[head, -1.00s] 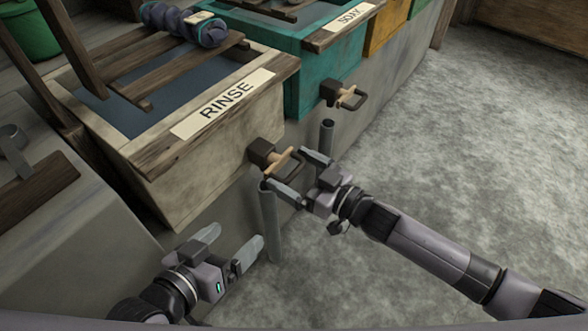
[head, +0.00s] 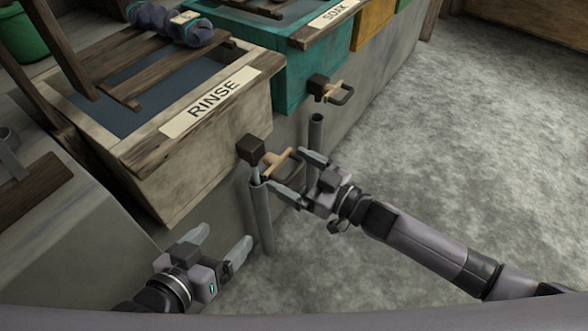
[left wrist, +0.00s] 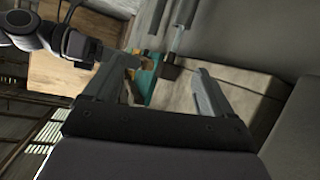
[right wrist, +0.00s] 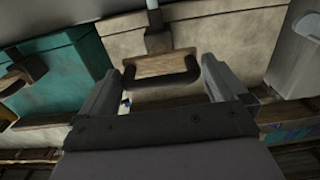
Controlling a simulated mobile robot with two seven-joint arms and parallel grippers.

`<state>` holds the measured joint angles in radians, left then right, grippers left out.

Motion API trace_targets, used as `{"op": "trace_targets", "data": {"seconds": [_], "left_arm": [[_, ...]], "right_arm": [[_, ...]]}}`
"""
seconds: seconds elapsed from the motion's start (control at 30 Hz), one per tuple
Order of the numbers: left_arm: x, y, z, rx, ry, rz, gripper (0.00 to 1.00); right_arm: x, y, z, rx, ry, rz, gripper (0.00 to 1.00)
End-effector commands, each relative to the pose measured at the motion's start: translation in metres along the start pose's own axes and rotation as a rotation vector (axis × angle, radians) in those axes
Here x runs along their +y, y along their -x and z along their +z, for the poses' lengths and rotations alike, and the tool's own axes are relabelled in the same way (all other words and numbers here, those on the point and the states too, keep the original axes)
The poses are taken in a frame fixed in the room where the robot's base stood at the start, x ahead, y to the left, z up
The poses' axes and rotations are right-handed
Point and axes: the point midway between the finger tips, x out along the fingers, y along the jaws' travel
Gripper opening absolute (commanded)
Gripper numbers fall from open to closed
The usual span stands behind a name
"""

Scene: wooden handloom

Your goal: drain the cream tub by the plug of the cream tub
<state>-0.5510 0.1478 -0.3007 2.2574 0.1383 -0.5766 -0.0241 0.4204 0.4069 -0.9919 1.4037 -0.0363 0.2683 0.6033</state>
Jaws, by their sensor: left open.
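The cream tub (head: 190,165), labelled RINSE, holds dark bluish water. Its dark outlet block (head: 251,150) sits low on the front. The plug (head: 283,161), pale wood with a dark loop handle, stands a little out from the block. It also shows in the right wrist view (right wrist: 160,78). A thin pale streak, apparently water, runs from the block towards the upright grey pipe (head: 262,222). My left gripper (head: 222,242) is open and empty, low before the tub.
A teal tub (head: 283,75) with its own plug (head: 335,92) stands beyond the cream tub, above another grey pipe (head: 316,130). A wooden rack with a dark rolled bundle (head: 168,22) lies over the cream tub. The floor at the right is clear.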

Motion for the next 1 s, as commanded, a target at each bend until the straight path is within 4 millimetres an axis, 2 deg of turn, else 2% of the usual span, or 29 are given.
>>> {"op": "trace_targets", "data": {"seconds": [0.27,0.37,0.57,0.7,0.83,1.0], "left_arm": [[-0.001,0.000,-0.002,0.002,-0.005,0.000,0.84],[-0.002,0.001,-0.006,0.003,-0.015,-0.006,0.84],[-0.008,0.007,-0.014,0.003,-0.054,-0.038,0.84],[-0.013,0.010,-0.012,-0.008,-0.075,-0.060,0.84],[-0.014,0.013,-0.004,-0.027,-0.078,-0.067,0.84],[-0.014,0.013,0.001,-0.035,-0.080,-0.068,0.84]], "right_arm": [[0.000,0.001,0.000,-0.001,-0.001,0.001,0.98],[0.001,0.010,-0.001,-0.003,-0.002,0.002,0.98],[0.000,0.043,-0.001,-0.004,-0.002,0.002,0.98],[0.000,0.062,-0.001,-0.003,-0.002,0.002,0.98],[0.000,0.070,0.000,-0.001,-0.001,0.000,0.98],[0.000,0.072,0.000,0.000,0.000,0.000,0.98]]}}
